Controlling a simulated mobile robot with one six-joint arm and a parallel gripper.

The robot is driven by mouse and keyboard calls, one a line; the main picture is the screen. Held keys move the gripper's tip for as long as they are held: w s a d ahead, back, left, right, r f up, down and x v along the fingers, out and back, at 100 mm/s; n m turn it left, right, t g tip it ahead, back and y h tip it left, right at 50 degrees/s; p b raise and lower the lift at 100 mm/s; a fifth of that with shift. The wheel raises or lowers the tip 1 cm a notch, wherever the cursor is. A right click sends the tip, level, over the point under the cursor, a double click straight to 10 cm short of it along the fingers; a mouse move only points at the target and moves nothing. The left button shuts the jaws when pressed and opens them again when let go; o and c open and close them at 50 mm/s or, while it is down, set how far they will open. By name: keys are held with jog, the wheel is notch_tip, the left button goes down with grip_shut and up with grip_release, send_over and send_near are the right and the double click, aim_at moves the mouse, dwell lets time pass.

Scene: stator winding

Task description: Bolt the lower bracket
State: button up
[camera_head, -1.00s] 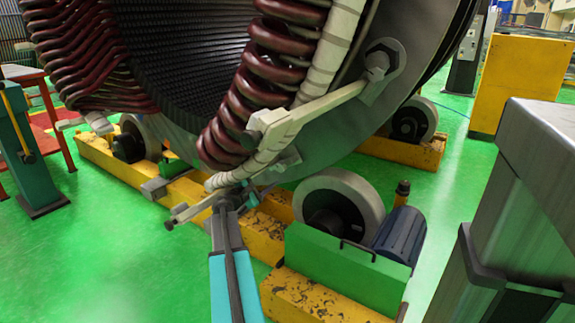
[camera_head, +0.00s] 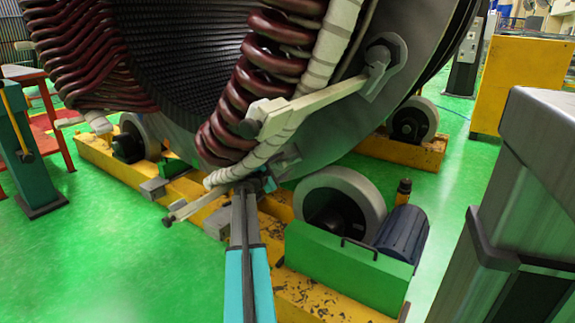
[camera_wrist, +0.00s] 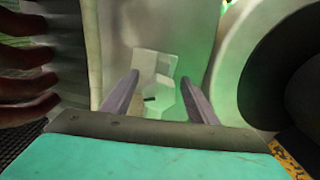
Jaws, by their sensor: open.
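The lower bracket (camera_head: 196,206) is a pale bar at the bottom of the big ring, slanting down to the left, with a small dark end at its tip. Its upper part is partly hidden behind my gripper (camera_head: 258,182), and a grey plate (camera_head: 287,163) shows beside it on the ring's face. In the wrist view my gripper (camera_wrist: 160,77) is open, its two fingers spread. A pale angular block (camera_wrist: 158,70) with a small dark pin shows between and beyond the fingers. I cannot tell whether they touch it. No separate bolt is clear.
An upper bracket (camera_head: 318,101) and dark red coils (camera_head: 247,85) hang above my gripper. A grey roller (camera_head: 352,192) on a green drive housing (camera_head: 340,262) stands close on the right. Yellow rails (camera_head: 310,298) run below. Green floor is clear at lower left.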

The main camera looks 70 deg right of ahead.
jog(key=shift+b+x, duration=0.35)
jog(key=shift+x, duration=1.15)
jog(key=c, duration=1.1)
jog(key=shift+o, duration=0.2)
jog(key=shift+f+m+b, duration=0.25)
jog(key=shift+m+b, duration=0.75)
jog(key=shift+b, duration=0.15)
jog(key=shift+r+m+b, duration=0.15)
jog(key=shift+m+b, duration=0.95)
jog(key=shift+m, duration=0.2)
jog(key=shift+a, duration=0.1)
jog(key=o, duration=1.1)
jog(key=shift+c, duration=0.2)
